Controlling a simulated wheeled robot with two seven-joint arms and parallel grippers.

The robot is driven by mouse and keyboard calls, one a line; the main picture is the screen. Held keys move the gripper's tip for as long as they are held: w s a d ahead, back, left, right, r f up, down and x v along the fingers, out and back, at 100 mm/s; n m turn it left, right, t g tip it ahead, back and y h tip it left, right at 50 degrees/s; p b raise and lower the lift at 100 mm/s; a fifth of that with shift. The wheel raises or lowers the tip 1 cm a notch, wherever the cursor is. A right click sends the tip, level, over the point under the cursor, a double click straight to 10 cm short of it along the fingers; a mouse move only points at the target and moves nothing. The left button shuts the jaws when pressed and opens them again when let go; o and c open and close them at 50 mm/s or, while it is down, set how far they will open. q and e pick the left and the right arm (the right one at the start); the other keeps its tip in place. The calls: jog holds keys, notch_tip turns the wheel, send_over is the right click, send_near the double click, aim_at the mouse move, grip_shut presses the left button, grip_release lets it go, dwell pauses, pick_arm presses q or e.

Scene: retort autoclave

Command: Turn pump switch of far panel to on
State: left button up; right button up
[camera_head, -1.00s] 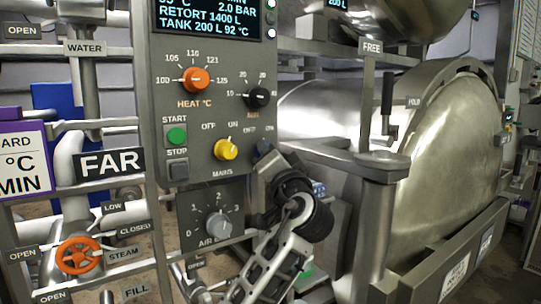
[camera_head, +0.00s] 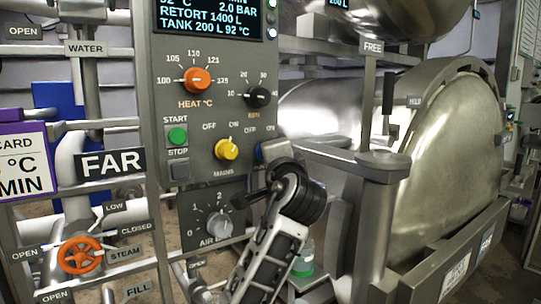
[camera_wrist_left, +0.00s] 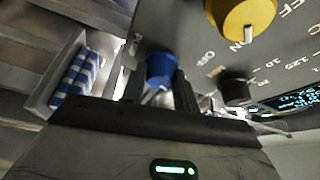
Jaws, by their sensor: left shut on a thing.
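The control panel beside the FAR sign (camera_head: 110,163) carries a blue switch knob (camera_wrist_left: 159,68), right of the yellow MAINS knob (camera_head: 227,149). My left gripper (camera_head: 270,152) is at this blue knob and mostly covers it in the head view. In the left wrist view its dark fingers stand on both sides of the knob, shut on it. The knob's pale pointer slants down and left there, away from the OFF lettering. The ON lettering for this knob is hidden in the wrist view. My right gripper is in neither view.
Close by are the yellow MAINS knob, the black knob (camera_head: 257,95), the orange HEAT knob (camera_head: 196,80) and the grey AIR dial (camera_head: 218,224). A metal post (camera_head: 376,220) and the retort vessel (camera_head: 455,140) stand to the right.

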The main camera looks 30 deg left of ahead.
pick_arm(q)
jog(key=o, duration=1)
jog(key=b+v, duration=0.3)
jog(key=v, duration=1.3)
jog(key=shift+f+b, duration=0.1)
jog(key=shift+b, duration=0.2)
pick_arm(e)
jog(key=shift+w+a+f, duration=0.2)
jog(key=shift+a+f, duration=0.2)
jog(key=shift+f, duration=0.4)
